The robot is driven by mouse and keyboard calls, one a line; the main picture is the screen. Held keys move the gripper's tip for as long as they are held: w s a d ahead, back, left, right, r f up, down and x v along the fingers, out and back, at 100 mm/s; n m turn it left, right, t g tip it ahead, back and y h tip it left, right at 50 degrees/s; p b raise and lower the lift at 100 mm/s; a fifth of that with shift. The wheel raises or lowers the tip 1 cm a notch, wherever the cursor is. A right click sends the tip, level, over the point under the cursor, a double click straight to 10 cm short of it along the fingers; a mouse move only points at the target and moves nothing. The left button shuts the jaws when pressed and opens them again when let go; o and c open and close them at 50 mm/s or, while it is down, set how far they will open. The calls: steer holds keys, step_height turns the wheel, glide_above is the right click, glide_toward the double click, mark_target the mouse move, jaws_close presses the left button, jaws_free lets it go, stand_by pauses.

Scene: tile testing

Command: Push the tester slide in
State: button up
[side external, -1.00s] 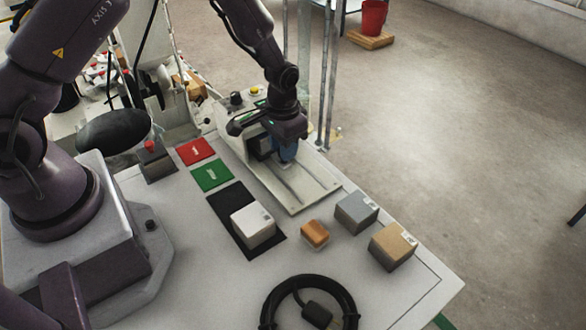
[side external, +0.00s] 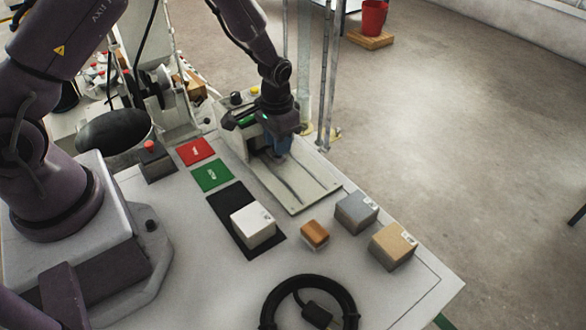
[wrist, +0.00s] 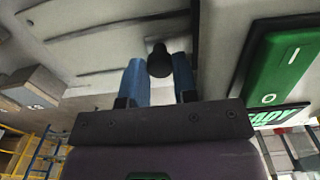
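My gripper (side external: 281,156) is low over the plate, close to the housing, and hides much of the slide. In the wrist view its two blue fingers (wrist: 159,73) stand either side of a black knob (wrist: 159,60). The knob fills the gap between the fingers and appears held. A green switch (wrist: 283,73) marked 1 and 0 is on the right there, above a partly hidden green display (wrist: 280,116).
Red (side external: 196,151) and green (side external: 212,175) pads lie left of the tester. A white block (side external: 252,226) sits on a black mat (side external: 228,202). Orange (side external: 314,234), grey (side external: 356,212) and tan (side external: 393,246) blocks stand in front, with a coiled black cable (side external: 284,287) nearer.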

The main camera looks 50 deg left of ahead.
steer(key=shift+o, duration=1.3)
steer(key=shift+a, duration=0.35)
steer(key=shift+r, duration=0.1)
steer(key=shift+r, duration=1.6)
steer(key=shift+o, duration=0.8)
steer(key=shift+r, duration=1.4)
steer(key=shift+d, duration=0.1)
steer(key=shift+d, duration=0.1)
step_height(320, 180, up, 10)
steer(key=s+d+t, duration=0.1)
steer(key=s+t, duration=0.1)
steer(key=s, duration=0.1)
steer(key=s+d+r+t, duration=0.2)
steer(key=s+r+t, duration=0.1)
steer(key=s+r, duration=1.1)
steer(key=s, duration=0.3)
steer(key=shift+s+d+r+t, duration=0.25)
steer(key=shift+s+d+t, duration=0.05)
steer(key=shift+s, duration=0.05)
